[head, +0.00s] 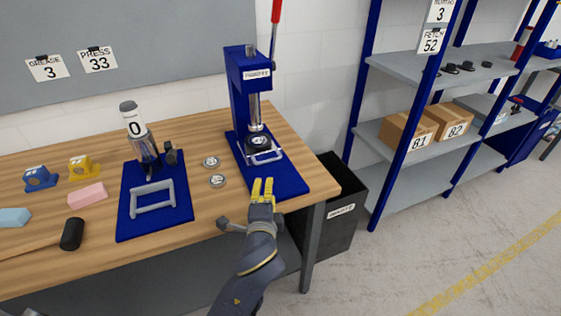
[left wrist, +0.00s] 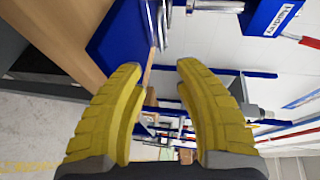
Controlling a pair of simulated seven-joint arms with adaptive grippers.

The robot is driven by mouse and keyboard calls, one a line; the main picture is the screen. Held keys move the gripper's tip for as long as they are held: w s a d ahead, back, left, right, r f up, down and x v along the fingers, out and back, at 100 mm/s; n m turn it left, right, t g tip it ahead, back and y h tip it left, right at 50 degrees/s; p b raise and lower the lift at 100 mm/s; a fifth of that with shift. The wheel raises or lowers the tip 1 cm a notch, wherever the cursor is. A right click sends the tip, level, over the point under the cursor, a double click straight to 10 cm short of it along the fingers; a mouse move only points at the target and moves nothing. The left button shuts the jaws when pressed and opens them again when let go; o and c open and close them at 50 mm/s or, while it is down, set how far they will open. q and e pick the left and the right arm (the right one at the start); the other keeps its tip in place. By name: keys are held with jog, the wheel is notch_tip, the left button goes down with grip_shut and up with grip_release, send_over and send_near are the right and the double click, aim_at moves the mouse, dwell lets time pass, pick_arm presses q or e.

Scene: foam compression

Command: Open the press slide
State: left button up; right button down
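The blue press (head: 247,75) stands upright at the right end of the wooden bench on a blue base plate (head: 286,181). Its slide is a dark round platen with a metal loop handle (head: 267,157) at the front, under the silver ram; I cannot tell how far out it sits. My left gripper (head: 263,181) is in front of the base plate, apart from the handle. In the left wrist view its yellow fingers (left wrist: 158,75) are spread with nothing between them, and the base plate (left wrist: 122,40) shows at the upper left. My right gripper is not in view.
A second blue fixture (head: 155,220) with a metal frame stands left of the press, with two small round discs (head: 217,181) between. Foam blocks (head: 87,195) and a mallet (head: 72,234) lie farther left. A black bin (head: 342,215) and shelves (head: 440,140) are at right.

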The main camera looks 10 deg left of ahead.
aim_at(268, 160)
pick_arm(q)
jog(key=x, duration=1.7)
jog(key=shift+f, duration=0.1)
jog(key=shift+c, duration=0.2)
grip_shut()
